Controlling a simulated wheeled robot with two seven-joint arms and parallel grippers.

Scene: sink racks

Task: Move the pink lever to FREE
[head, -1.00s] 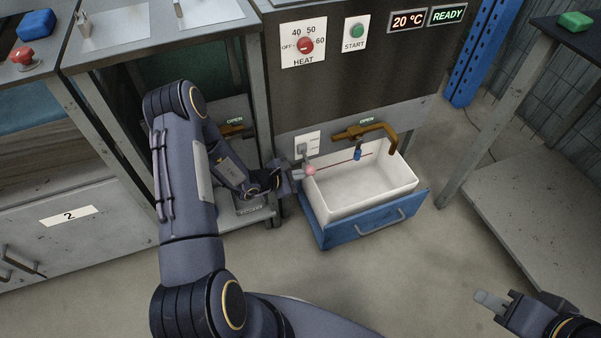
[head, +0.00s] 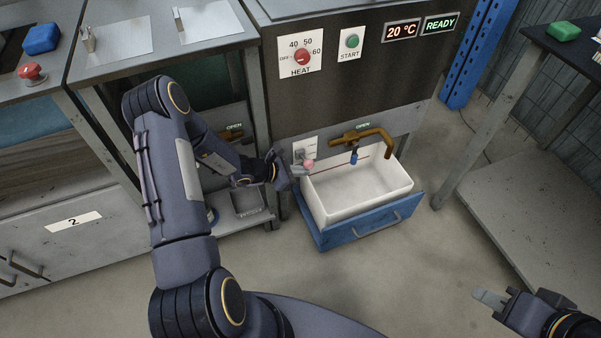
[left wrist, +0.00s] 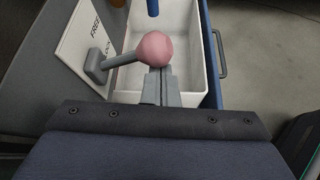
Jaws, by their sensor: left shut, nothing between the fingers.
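The pink lever is a grey rod with a round pink knob (head: 309,163). It is mounted on a white plate (head: 305,147) left of the open drawer. In the left wrist view the pink knob (left wrist: 155,48) sticks out sideways from the plate (left wrist: 88,38), which reads FREE at its upper end and has another, partly hidden word below. My left gripper (head: 299,172) is shut and empty. In the left wrist view its fingertips (left wrist: 160,74) are right at the near underside of the knob; contact is hard to judge. My right gripper (head: 488,298) is low at the right, away from the lever.
A white basin (head: 325,206) sits in the blue-fronted drawer (head: 372,228), beside the lever. A brown tap (head: 372,134) with a blue nozzle (head: 354,157) is above it. Floor in front of the drawer is clear.

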